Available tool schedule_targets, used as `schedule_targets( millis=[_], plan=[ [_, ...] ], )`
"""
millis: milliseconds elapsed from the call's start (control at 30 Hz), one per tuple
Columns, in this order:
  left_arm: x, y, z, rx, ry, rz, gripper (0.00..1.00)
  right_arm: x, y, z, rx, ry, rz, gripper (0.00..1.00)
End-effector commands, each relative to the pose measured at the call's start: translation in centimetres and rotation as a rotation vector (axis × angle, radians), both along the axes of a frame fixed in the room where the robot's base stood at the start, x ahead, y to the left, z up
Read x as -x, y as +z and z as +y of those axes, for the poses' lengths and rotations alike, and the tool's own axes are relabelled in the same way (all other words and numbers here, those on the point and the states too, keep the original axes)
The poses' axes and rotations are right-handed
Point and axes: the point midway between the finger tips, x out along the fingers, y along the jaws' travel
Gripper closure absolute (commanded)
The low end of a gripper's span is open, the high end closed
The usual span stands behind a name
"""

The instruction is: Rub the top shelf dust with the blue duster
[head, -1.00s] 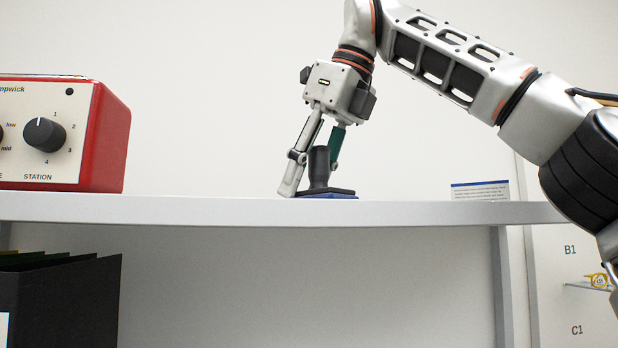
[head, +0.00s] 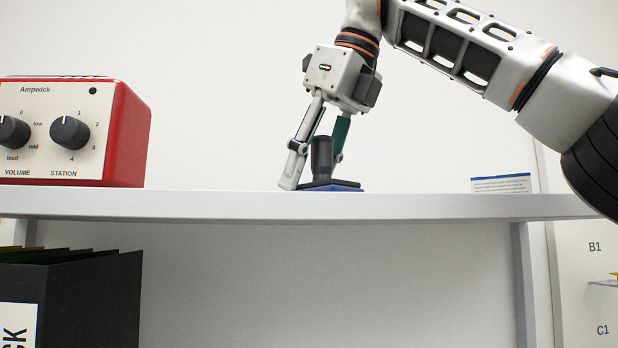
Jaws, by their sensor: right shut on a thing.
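The blue duster (head: 345,188) has a dark upright handle and a flat blue base, and it rests on the white top shelf (head: 420,205). My right gripper (head: 320,158) reaches down from above, shut on the duster's handle, one finger on each side. The shelf is seen almost edge-on, so its upper surface is hidden and I cannot see any dust. My left gripper is not in view.
A red radio (head: 125,135) with dark knobs stands on the shelf to the left. A small blue-edged card (head: 500,186) is at the right. Below are a dark file box (head: 90,300) and a wall marked B1 and C1. The shelf between radio and duster looks clear.

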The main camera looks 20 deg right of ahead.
Motion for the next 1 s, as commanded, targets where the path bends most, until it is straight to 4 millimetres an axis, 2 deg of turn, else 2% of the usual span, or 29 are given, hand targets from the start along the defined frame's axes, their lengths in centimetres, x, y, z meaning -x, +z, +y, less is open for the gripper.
schedule_targets(
  millis=[367, 700, 1000],
  plan=[
    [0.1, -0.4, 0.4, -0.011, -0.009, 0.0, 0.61, 1.7, -0.4, 0.5, -0.001, 0.001, 0.012, 0.86],
    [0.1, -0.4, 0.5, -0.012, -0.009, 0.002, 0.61, 4.3, -0.3, 1.2, -0.001, 0.002, 0.015, 0.86],
    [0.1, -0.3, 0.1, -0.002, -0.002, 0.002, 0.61, 5.3, -0.2, 1.4, -0.001, 0.002, 0.014, 0.86]
  ],
)
